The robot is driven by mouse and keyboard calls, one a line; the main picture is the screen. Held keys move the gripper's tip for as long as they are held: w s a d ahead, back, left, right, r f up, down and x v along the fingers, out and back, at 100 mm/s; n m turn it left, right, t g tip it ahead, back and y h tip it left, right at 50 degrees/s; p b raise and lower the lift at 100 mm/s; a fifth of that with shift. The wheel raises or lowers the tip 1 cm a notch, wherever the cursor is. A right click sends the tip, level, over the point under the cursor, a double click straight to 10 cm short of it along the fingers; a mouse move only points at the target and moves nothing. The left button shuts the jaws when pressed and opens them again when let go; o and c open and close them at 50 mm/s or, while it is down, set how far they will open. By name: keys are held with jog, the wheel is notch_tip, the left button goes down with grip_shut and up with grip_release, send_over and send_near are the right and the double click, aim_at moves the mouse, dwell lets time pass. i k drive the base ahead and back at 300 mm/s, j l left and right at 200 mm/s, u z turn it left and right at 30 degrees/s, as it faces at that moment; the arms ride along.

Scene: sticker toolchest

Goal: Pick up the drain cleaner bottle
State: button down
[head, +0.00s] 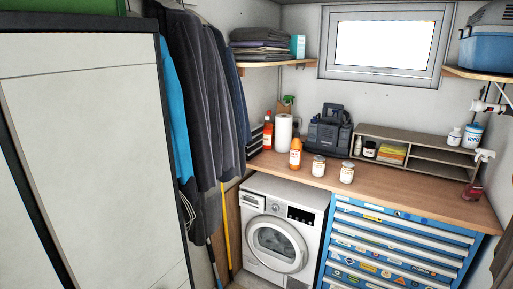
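Two orange bottles with pale labels stand upright on the wooden counter. One orange bottle (295,155) is near the front edge above the washing machine. The other orange bottle (267,135), with a red cap, stands farther back to the left. The labels are too small to read, so I cannot tell which one, if either, is the drain cleaner bottle. A spray bottle with a green top (288,100) is partly hidden behind a paper towel roll (283,133). My gripper is not in view.
Two jars (347,173) stand right of the front orange bottle. A dark case (328,132) and an organizer shelf (425,158) are behind. Hanging clothes (205,110) and a tall cabinet (95,160) block the left. The counter's right front (425,193) is clear.

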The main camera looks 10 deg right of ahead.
aim_at(296, 143)
jog(key=i+j, duration=0.6)
jog(key=i, duration=0.15)
jog(key=i+z, duration=0.5)
jog(key=i+j+z, duration=0.15)
jog(key=i+z, duration=0.15)
jog(key=z, duration=0.15)
jog(key=i+j+z, duration=0.1)
jog(key=i+z, duration=0.35)
jog(key=i+j+z, duration=0.25)
jog(key=z, duration=0.15)
jog(key=i, duration=0.1)
